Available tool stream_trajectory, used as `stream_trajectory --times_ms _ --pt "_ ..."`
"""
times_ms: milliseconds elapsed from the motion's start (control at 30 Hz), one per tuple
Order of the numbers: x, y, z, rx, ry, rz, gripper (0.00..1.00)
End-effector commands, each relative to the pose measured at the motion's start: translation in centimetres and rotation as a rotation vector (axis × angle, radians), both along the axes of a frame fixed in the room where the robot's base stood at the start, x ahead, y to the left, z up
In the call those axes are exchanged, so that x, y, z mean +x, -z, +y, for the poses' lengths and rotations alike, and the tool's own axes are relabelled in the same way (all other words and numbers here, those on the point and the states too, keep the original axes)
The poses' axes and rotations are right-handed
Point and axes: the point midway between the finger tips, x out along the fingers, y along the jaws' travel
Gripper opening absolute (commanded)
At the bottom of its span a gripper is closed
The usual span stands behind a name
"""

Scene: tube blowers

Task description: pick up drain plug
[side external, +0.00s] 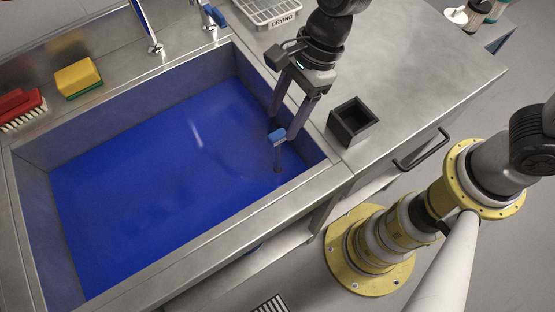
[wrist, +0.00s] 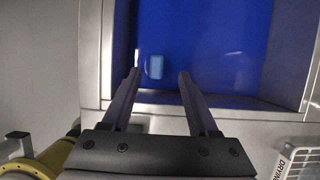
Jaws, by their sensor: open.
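The drain plug is most likely the small blue-topped piece (side external: 277,137) in the sink; in the side external view a thin dark stem runs down from it into the blue sink. In the wrist view its light blue top (wrist: 155,67) lies ahead of and between the fingertips. My gripper (side external: 290,115) points down over the right end of the sink with its fingers apart and nothing held. In the wrist view my gripper (wrist: 159,82) is open, and the blue top is slightly left of its middle. Contact between fingers and blue top cannot be told.
The steel sink rim (side external: 335,170) borders the blue basin. A black square holder (side external: 352,121) stands on the counter right of the sink. A drying rack (side external: 268,10) lies behind. A yellow sponge (side external: 78,77) and a red brush (side external: 20,105) sit on the left ledge.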

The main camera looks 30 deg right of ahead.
Motion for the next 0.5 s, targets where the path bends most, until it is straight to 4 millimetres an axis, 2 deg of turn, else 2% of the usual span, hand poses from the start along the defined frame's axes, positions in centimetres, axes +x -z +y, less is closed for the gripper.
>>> stream_trajectory --times_ms 100,333,500 --pt "-0.1 1.7 0.7 0.0 -0.002 0.001 0.6" --pt "-0.1 3.0 1.2 0.0 -0.001 0.001 0.6" --pt "-0.6 5.2 2.2 -0.002 -0.001 0.003 0.6"
